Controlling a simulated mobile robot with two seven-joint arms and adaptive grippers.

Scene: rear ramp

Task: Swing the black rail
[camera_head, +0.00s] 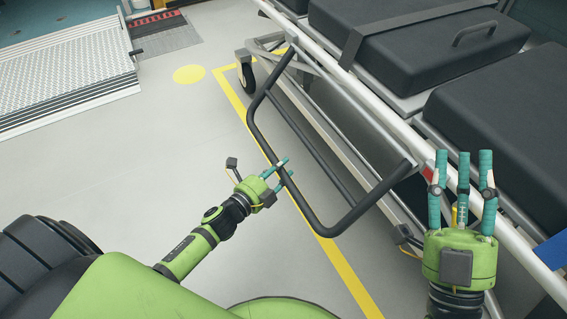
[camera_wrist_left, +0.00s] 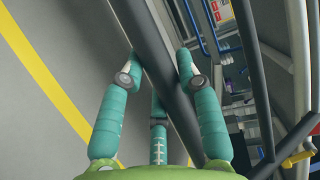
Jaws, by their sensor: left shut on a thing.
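The black rail (camera_head: 302,208) is a bent tube frame on the near side of the stretcher. It slants outward and down from the stretcher's side, its long outer bar over the floor. My left gripper (camera_head: 280,172) is shut on that outer bar near its middle. In the left wrist view the rail (camera_wrist_left: 154,48) runs between the teal fingers of the left gripper (camera_wrist_left: 157,66). My right gripper (camera_head: 464,168) is open and empty, fingers pointing up, in front of the stretcher's side, right of the rail's near end.
The stretcher (camera_head: 398,134) with black cushions (camera_head: 500,112) fills the upper right. A wheel (camera_head: 247,76) stands beyond the rail's far end. A metal ramp (camera_head: 66,78) lies at upper left. Grey floor with a yellow line (camera_head: 352,282) is clear left of the rail.

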